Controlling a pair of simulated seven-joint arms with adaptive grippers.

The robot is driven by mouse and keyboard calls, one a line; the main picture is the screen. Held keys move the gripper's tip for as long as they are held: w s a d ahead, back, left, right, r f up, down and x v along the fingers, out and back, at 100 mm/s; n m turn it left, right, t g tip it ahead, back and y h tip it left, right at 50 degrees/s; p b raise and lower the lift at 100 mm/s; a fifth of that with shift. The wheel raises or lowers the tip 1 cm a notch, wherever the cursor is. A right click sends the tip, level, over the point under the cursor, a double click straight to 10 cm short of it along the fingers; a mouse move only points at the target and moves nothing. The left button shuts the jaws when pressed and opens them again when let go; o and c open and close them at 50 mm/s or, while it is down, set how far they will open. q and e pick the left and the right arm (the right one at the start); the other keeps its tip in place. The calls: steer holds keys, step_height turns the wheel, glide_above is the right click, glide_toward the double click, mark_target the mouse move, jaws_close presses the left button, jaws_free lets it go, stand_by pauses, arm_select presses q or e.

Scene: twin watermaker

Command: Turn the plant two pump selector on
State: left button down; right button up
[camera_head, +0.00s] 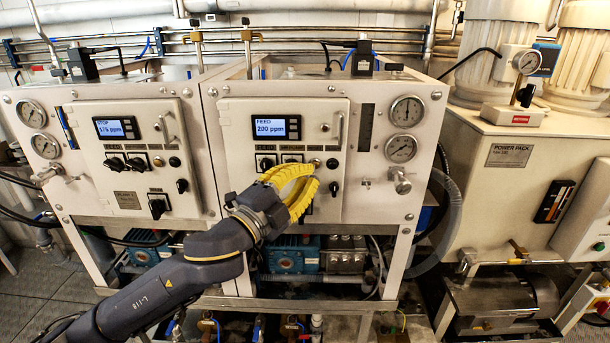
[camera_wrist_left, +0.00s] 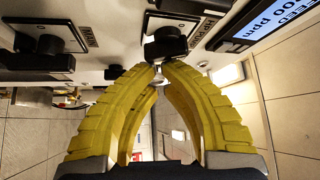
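The right-hand panel (camera_head: 232,110) has a lit display (camera_head: 271,128) reading FEED 200 ppm, with a row of black knobs under it. My left gripper (camera_head: 316,175) has yellow curved fingers and is in front of this row, hiding part of it and the lower panel. In the left wrist view, my left gripper's fingertips (camera_wrist_left: 161,66) come nearly together just below a black knob (camera_wrist_left: 165,43); they are not around it. Whether they touch it is unclear. My right gripper is not in view.
The left-hand panel (camera_head: 90,140) has a display (camera_head: 116,128) reading STOP 175 ppm. Gauges (camera_head: 402,148) and a valve handle (camera_head: 400,180) stick out right of the gripper. A POWER PACK cabinet (camera_head: 470,180) stands at right. Pipes run along the back.

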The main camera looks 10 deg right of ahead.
arm_select(q)
steer(key=shift+f+m+g, duration=0.15)
steer(key=shift+m+g, duration=0.15)
steer(key=shift+m, duration=0.1)
stand_by(1.7)
